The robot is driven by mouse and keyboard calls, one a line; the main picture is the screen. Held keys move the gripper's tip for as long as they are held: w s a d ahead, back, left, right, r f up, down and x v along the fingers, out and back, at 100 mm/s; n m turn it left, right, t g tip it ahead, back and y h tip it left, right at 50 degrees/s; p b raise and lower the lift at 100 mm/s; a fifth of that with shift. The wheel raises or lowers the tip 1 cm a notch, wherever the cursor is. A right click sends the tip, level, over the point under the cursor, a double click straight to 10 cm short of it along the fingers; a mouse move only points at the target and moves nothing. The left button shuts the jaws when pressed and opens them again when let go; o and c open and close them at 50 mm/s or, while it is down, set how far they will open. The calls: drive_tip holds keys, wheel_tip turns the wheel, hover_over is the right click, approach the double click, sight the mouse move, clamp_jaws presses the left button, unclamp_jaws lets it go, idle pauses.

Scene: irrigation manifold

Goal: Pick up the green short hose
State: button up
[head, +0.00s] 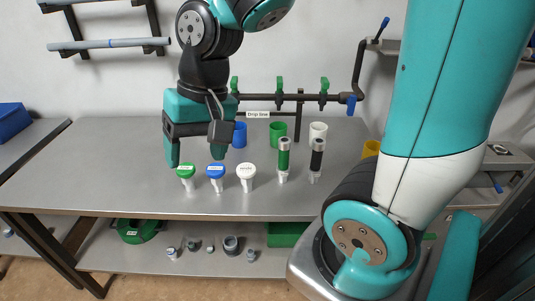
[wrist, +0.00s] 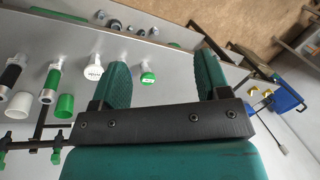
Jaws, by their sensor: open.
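My gripper (head: 195,158) is open and empty, fingers pointing down, clearly left of the green hose, over the green- and blue-topped pieces. In the wrist view my gripper (wrist: 162,60) shows both fingers apart, with the green-topped piece visible between them.
Green-topped (head: 185,172), blue-topped (head: 215,173) and white-topped (head: 246,173) pieces stand in a row left of the hose. Blue (head: 240,135), green (head: 277,132) and white (head: 318,132) cups stand behind, below a dark pipe with green valves. The front bench strip is clear.

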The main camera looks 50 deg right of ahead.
drive_tip(key=w+d+m+h+p, duration=0.1)
drive_tip(key=w+d+m, duration=0.2)
drive_tip(key=d+m, duration=0.35)
drive_tip(key=w+d+m+p, duration=0.2)
drive_tip(key=w+d+m, duration=0.25)
drive_tip(key=d, duration=0.25)
drive_tip(key=m+g+h+p, duration=0.1)
drive_tip(key=m+h+p, duration=0.1)
drive_tip(key=m, duration=1.1)
hover_over(285, 140)
wheel_tip(285, 140, down, 2)
wheel_tip(285, 140, down, 12)
drive_tip(key=p, duration=0.3)
drive_tip(key=shift+w+r, duration=0.1)
drive_tip(key=shift+f+p, duration=1.15)
drive_tip(key=shift+f, duration=1.8)
drive_tip(key=c, duration=1)
